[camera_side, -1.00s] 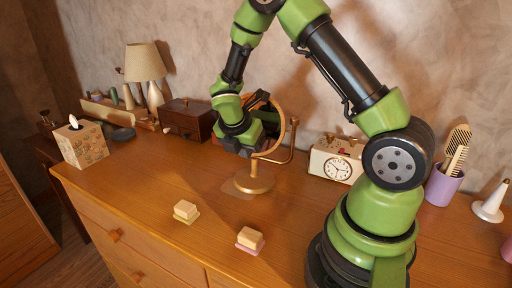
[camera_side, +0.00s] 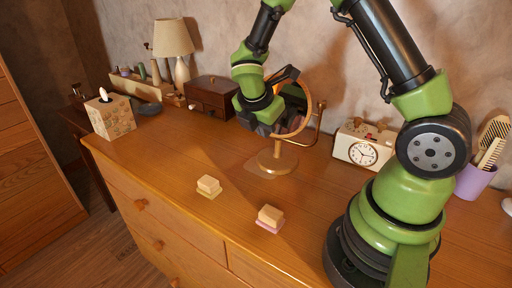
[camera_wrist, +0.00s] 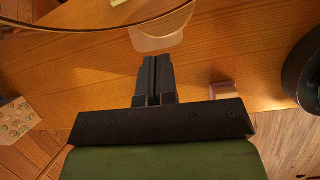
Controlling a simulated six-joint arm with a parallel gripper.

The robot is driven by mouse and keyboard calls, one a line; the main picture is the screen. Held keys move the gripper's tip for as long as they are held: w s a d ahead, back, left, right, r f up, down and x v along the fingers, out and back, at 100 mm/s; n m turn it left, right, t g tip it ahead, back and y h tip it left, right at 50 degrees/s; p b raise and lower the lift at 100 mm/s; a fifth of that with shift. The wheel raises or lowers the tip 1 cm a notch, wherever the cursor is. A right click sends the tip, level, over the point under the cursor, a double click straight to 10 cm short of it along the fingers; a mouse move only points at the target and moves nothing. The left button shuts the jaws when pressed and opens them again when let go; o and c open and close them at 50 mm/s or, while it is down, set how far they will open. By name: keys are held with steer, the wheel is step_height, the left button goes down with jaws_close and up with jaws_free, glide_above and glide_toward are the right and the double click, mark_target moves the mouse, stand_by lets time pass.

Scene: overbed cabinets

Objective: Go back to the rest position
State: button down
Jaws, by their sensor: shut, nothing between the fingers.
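My gripper (camera_side: 263,124) is at the left side of the round mirror (camera_side: 293,108), above the dresser top. Its black fingers (camera_wrist: 154,64) are together and empty in the wrist view. The mirror sits on a brass stand with a round base (camera_side: 272,164). In the side view the gripper overlaps the mirror's left edge; I cannot tell whether they touch. The mirror's curved rim crosses the top of the wrist view (camera_wrist: 100,28).
Two small soap-like blocks lie near the front edge, one on a yellowish base (camera_side: 208,187), one on pink (camera_side: 269,218). A white clock (camera_side: 362,152), wooden box (camera_side: 212,97), lamp (camera_side: 174,40), tissue box (camera_side: 110,116) and purple cup (camera_side: 473,180) stand around. The front middle is mostly clear.

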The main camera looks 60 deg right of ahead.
steer(key=s+a+r+m+t+y, duration=0.3)
steer(key=s+a+r+m, duration=0.3)
steer(key=r+m, duration=0.3)
steer(key=s+a+r+m+t+y, duration=0.3)
steer(key=s+a+r+m, duration=0.3)
steer(key=m, duration=0.6)
step_height(320, 180, up, 4)
steer(key=s+y, duration=0.1)
steer(key=s, duration=0.1)
steer(key=shift+s+f+t, duration=0.2)
steer(key=shift+s+t, duration=0.2)
steer(key=shift+d, duration=0.1)
